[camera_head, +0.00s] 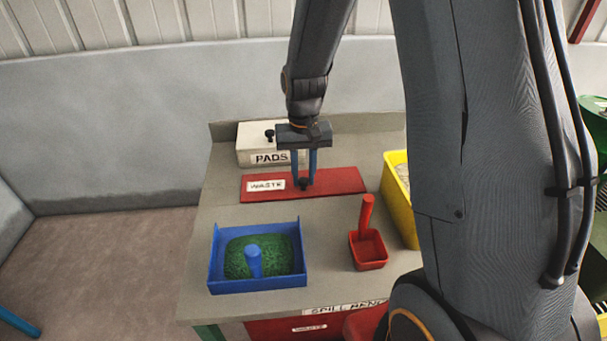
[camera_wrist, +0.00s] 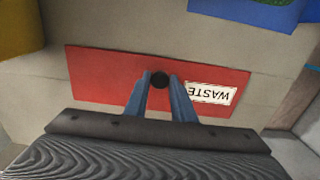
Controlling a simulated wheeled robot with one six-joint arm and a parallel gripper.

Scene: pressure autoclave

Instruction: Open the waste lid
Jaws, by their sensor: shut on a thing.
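The waste lid (camera_head: 336,184) is a flat red plate lying on the grey bench top, with a white "WASTE" label and a small black knob (camera_head: 304,184). The lid also shows in the wrist view (camera_wrist: 108,78), with the knob (camera_wrist: 159,79) between my blue fingertips. My gripper (camera_head: 305,182) points down over the lid and is shut on the knob. The lid looks flat on the bench; I see no clear gap under it.
A white "PADS" box (camera_head: 256,144) stands behind the lid. A blue tray (camera_head: 258,286) with green material is in front, beside a red scoop (camera_head: 368,251). A yellow bin (camera_head: 397,178) stands to the right, partly behind my arm.

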